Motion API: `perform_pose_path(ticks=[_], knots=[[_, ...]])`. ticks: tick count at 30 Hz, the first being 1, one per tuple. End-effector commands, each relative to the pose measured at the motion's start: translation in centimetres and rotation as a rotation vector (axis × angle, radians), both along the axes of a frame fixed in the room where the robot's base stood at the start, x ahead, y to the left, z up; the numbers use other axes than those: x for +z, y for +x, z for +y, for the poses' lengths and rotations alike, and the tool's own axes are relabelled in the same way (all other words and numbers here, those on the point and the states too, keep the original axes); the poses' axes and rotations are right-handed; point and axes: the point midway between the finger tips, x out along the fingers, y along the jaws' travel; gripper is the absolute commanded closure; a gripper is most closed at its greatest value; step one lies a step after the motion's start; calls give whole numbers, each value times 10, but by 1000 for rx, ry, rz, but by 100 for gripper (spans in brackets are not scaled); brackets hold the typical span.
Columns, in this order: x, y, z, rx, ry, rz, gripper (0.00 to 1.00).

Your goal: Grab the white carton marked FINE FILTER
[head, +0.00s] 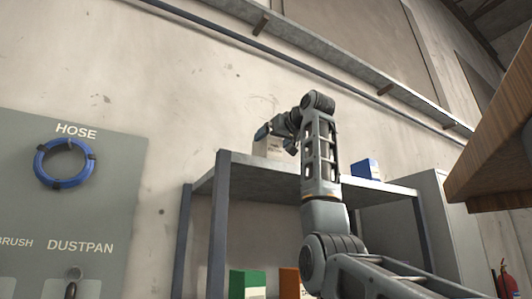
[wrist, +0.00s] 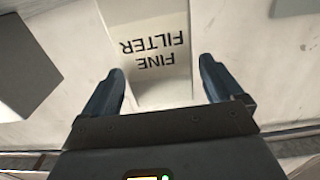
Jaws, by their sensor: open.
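The white carton marked FINE FILTER (wrist: 150,82) fills the upper middle of the wrist view, its lettering upside down there. In the head view the carton (head: 268,149) stands on top of the shelf unit, partly hidden behind my gripper. My gripper (wrist: 160,88) is open, with one dark finger at the left and one at the right of the carton's lower part in the wrist view. The fingers appear apart from the carton's sides. In the head view my gripper (head: 278,134) is at the carton's front, and the fingertips are hard to make out.
The grey shelf unit (head: 258,176) has a blue box (head: 367,169) on top to the right. A green box (head: 247,284) and an orange box (head: 289,283) sit lower. A pegboard with a blue hose (head: 64,163) is at left. A wooden surface (head: 495,150) juts in at right.

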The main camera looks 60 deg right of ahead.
Motion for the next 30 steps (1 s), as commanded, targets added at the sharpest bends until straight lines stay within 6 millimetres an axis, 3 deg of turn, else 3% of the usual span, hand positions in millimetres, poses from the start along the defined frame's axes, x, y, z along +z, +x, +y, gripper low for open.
perform_pose_path(ticks=[7, 17, 30], knots=[[1, 31, -17, 0, 2, 2, 6], [-1, 37, -21, 0, 1, 1, 6], [-1, 37, -21, 0, 1, 1, 48]])
